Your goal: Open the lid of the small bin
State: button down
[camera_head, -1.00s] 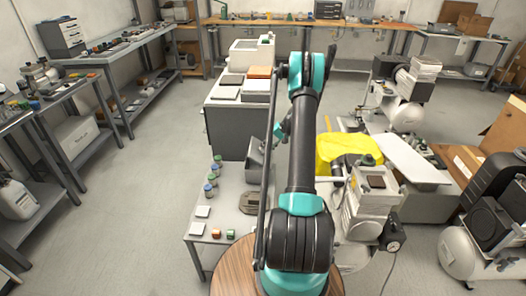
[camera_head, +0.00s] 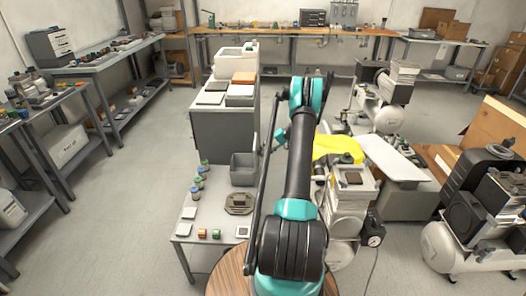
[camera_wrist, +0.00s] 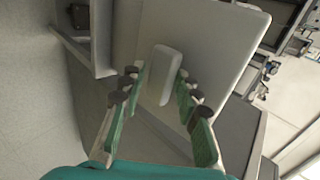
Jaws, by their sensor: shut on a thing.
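The small grey bin (camera_head: 244,170) stands on the near table, left of my arm, with its dark inside showing from above. In the wrist view a flat pale lid panel (camera_wrist: 215,40) fills the upper middle, tilted, with a raised white handle (camera_wrist: 165,75) on it. My gripper (camera_wrist: 160,84) has its green-padded fingers on both sides of this handle and is shut on it. In the head view my gripper is mostly hidden around the bin's right side, so how far the lid is tilted there is hard to tell.
Small jars (camera_head: 200,175), pale square pads and a brown-grey round part (camera_head: 239,203) lie on the near table. A grey cabinet (camera_head: 222,135) stands behind the bin. A yellow cloth (camera_head: 337,148) and compressors are right of my arm. The left floor is clear.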

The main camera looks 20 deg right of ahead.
jog(key=shift+s+d+f, duration=0.15)
jog(key=shift+d+f, duration=0.05)
jog(key=shift+f, duration=0.25)
jog(key=shift+s+d+f, duration=0.15)
jog(key=shift+f, duration=0.4)
jog(key=c, duration=2.3)
grip_release()
jog(key=o, duration=1.1)
jog(key=shift+w+f, duration=0.1)
jog(key=v, duration=1.2)
jog(key=shift+r, duration=0.3)
jog(key=shift+w, duration=0.1)
